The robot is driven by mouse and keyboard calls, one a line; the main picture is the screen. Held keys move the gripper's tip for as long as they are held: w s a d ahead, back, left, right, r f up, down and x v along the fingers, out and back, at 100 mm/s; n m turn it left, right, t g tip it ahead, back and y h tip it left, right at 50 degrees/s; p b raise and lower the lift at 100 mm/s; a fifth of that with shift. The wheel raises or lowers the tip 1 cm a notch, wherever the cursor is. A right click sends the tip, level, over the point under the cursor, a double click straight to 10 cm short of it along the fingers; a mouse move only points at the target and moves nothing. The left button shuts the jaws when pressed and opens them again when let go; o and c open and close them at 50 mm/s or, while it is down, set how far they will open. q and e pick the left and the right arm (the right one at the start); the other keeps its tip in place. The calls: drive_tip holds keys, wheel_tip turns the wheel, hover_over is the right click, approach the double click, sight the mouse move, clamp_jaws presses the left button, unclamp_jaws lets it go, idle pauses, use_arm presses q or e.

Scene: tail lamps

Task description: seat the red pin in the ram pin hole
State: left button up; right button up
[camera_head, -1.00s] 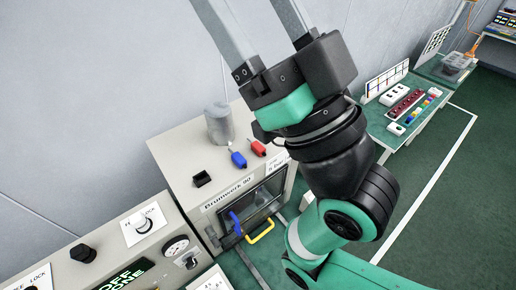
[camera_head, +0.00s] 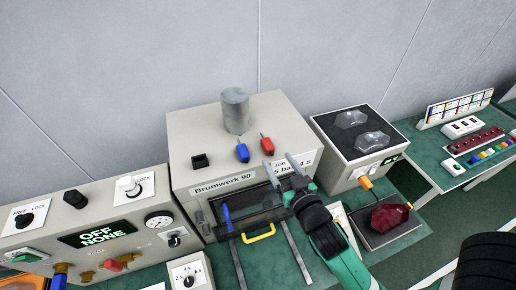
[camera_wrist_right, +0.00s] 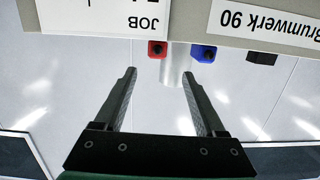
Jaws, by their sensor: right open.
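The red pin (camera_head: 267,144) stands on top of the press labelled Brumwerk 90 (camera_head: 185,140), near its front edge and right of a blue pin (camera_head: 242,152). My right gripper (camera_head: 280,160) is open and empty at the front of the press, near the JOB label and just below the red pin in the picture. In the right wrist view the red pin (camera_wrist_right: 157,49) lies beyond the fingertips, between them in the picture and not touched. I cannot make out the ram pin hole. My left gripper is not in view.
A grey cylinder (camera_head: 236,110) and a small black square holder (camera_head: 199,161) are on the press top. A yellow handle (camera_head: 258,234) sticks out in front. A control panel (camera_head: 40,240) stands left, a unit with clear domes (camera_head: 350,145) right.

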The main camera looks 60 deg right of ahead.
sight(272, 151)
drive_tip(key=shift+g, duration=0.3)
drive_tip(key=x, duration=0.2)
drive_tip(key=p+x, duration=0.1)
drive_tip(key=x, duration=0.2)
drive_tip(key=shift+d+f, duration=0.35)
drive_tip(key=shift+w+d+f, duration=0.15)
drive_tip(key=shift+w+d, duration=0.15)
drive_tip(key=shift+w, duration=0.05)
drive_tip(key=p+x, duration=0.1)
drive_tip(key=x, duration=0.4)
drive_tip(key=shift+p, duration=0.35)
clamp_jaws()
